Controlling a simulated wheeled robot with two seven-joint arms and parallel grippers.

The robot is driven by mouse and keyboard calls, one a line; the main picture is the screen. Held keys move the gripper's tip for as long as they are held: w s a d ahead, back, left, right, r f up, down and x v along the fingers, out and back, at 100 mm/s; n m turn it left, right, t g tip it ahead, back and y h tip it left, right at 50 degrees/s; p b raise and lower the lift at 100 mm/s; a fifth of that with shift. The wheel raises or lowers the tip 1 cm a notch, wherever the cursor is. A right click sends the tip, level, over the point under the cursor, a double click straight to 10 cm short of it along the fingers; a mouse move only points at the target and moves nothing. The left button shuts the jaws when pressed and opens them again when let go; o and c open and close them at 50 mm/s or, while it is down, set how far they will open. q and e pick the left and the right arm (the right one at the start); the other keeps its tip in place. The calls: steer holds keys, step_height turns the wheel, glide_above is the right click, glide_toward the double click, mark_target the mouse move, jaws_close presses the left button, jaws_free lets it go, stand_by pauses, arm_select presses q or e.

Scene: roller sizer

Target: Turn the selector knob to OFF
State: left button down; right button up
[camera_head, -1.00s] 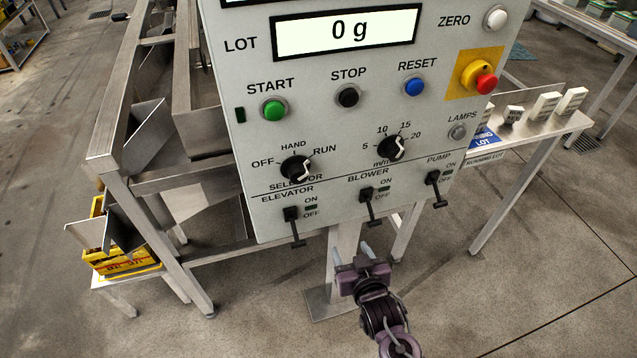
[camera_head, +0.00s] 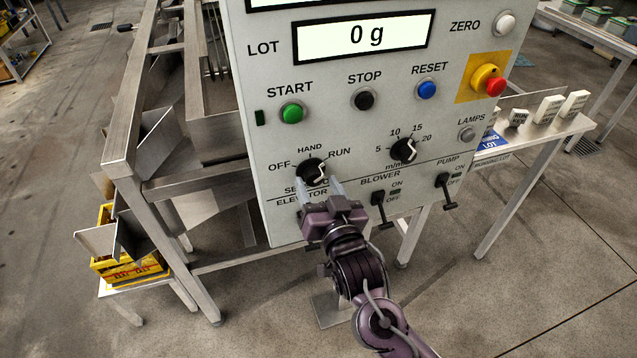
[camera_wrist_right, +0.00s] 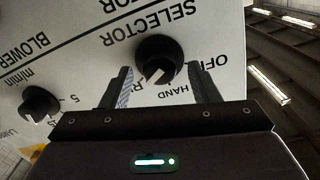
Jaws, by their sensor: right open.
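The selector knob (camera_head: 312,172) is round and black with a white mark, on the grey control panel (camera_head: 275,225) below the START button. OFF is to its left, HAND above and RUN to its right. In the right wrist view the knob (camera_wrist_right: 160,58) appears upside down, and its white mark appears to point toward RUN. My right gripper (camera_head: 319,187) is open just below and in front of the knob. In the wrist view its fingers (camera_wrist_right: 159,72) stand either side of the knob with gaps; I cannot tell any contact. My left gripper is out of view.
The black speed knob (camera_head: 403,150) is to the right. The BLOWER switch (camera_head: 380,206) and PUMP switch (camera_head: 446,190) project below it; the ELEVATOR switch is largely hidden by my gripper. A red emergency button (camera_head: 495,86) sits at the panel's right.

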steer(key=shift+w, duration=0.2)
steer(key=shift+c, duration=0.4)
steer(key=c, duration=0.9)
